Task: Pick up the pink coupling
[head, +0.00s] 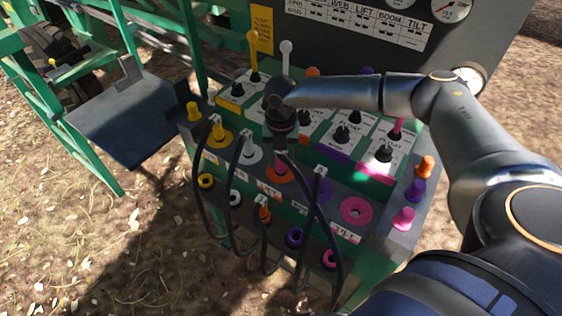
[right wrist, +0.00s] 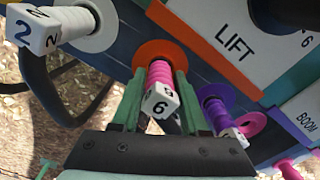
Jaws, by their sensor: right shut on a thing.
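The pink coupling (right wrist: 160,75) is a ribbed pink plug with a white block marked 6 on its end. It sits at the orange ring (right wrist: 160,52) on the panel; how deep it is in the ring I cannot tell. The fingers of my right gripper (right wrist: 157,88) are shut on it from both sides. In the head view the pink coupling (head: 281,161) shows just below my right gripper (head: 281,145), in front of the orange ring (head: 280,176). My left gripper is not in view.
Black hoses (head: 200,190) hang across the panel front. A purple coupling (right wrist: 214,108) stands close right of the gripper; a white coupling marked 2 (right wrist: 65,28) is at left. The pink ring (head: 356,211) is empty. Levers (head: 253,50) rise behind.

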